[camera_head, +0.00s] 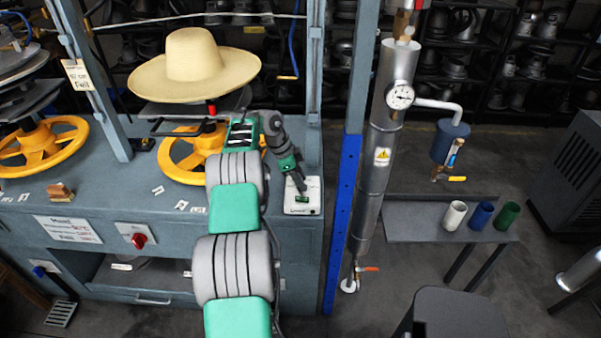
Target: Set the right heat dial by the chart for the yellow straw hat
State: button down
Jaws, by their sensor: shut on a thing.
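The yellow straw hat (194,66) sits on the right press, above a yellow handwheel (190,158). My gripper (301,187) reaches down to a cream control box (312,189) at the right end of the bench. It is shut on a small part there, largely hidden by the fingers. A green patch (302,199) shows just below the fingertips. A dial with a red knob (139,240) is on a white plate on the bench front, apart from my gripper. The chart (67,230) is left of that dial; its small print is not legible.
A blue post (341,225) and a steel pipe with a gauge (399,96) stand right of the box. Farther right, a grey shelf (400,218) holds white, blue and green cups. A tag (76,74) hangs on the left frame post. Small loose pieces lie on the bench.

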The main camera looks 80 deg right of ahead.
jog(key=shift+d+m+p, duration=0.1)
jog(key=shift+m+p, duration=0.4)
jog(key=shift+p, duration=0.1)
jog(key=c, duration=1)
grip_release()
jog(key=shift+c, duration=0.2)
jog(key=d+p+v, duration=0.1)
jog(key=p+v, duration=0.3)
jog(key=v, duration=0.3)
jog(key=shift+w+a+r, duration=0.25)
jog(key=shift+a+r, duration=0.1)
jog(key=shift+a, duration=0.1)
